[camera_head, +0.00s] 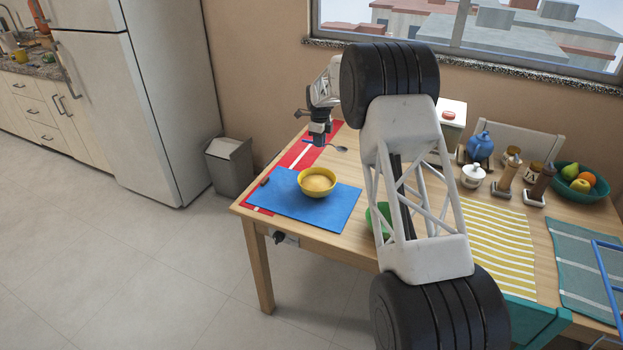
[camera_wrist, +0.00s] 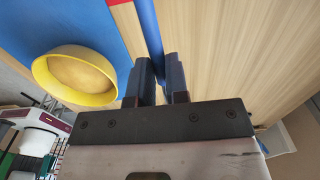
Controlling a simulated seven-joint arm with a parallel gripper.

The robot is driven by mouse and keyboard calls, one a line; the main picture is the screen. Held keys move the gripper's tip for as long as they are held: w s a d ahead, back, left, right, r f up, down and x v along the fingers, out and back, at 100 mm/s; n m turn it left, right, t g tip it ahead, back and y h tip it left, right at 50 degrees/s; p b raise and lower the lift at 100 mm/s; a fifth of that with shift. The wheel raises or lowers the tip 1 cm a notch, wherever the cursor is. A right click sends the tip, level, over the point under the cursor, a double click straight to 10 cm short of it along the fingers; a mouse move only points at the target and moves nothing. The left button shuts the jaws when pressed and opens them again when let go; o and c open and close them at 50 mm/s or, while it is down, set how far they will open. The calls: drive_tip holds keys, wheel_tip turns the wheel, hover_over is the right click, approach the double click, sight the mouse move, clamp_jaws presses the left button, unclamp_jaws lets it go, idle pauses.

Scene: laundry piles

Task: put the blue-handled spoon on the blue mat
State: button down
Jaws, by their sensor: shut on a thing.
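The spoon has a grey bowl end (camera_head: 340,148) and a blue handle. My gripper (camera_head: 319,141) is shut on the handle, which shows between the fingers in the wrist view (camera_wrist: 148,32). The spoon is beyond the blue mat, over the red mat and bare wood; its exact height is hard to tell. The blue mat (camera_head: 290,207) lies at the table's left front corner and also shows in the wrist view (camera_wrist: 50,22). My gripper is behind this bowl in the head view.
A red mat (camera_head: 327,134) with a white stripe lies partly under the blue one. A small dark object (camera_head: 265,182) is at the blue mat's left edge. A green bowl (camera_head: 384,210) is partly hidden by my arm. The blue mat's front part is clear.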

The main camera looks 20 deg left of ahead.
drive_tip(key=s+d, duration=0.1)
drive_tip(key=s, duration=0.5)
drive_tip(key=s+d, duration=0.2)
drive_tip(key=s, duration=0.5)
drive_tip(key=s+d+f, duration=0.1)
drive_tip(key=s, duration=0.5)
drive_tip(key=shift+s+d, duration=0.25)
drive_tip(key=s+d+f, duration=0.1)
drive_tip(key=s+d, duration=0.3)
drive_tip(key=s, duration=0.6)
drive_tip(key=s+d+f, duration=0.2)
drive_tip(key=s+d, duration=0.3)
drive_tip(key=s, duration=0.5)
drive_tip(key=shift+s+d, duration=0.3)
hover_over(297, 212)
drive_tip(key=shift+s+d+f, duration=0.2)
drive_tip(key=shift+f, duration=0.2)
drive_tip(key=shift+s+d+f, duration=0.15)
drive_tip(key=shift+f, duration=0.2)
drive_tip(key=shift+w+a, duration=0.15)
drive_tip(key=shift+w, duration=0.05)
drive_tip(key=shift+w+a+f, duration=0.15)
drive_tip(key=shift+f, duration=1.65)
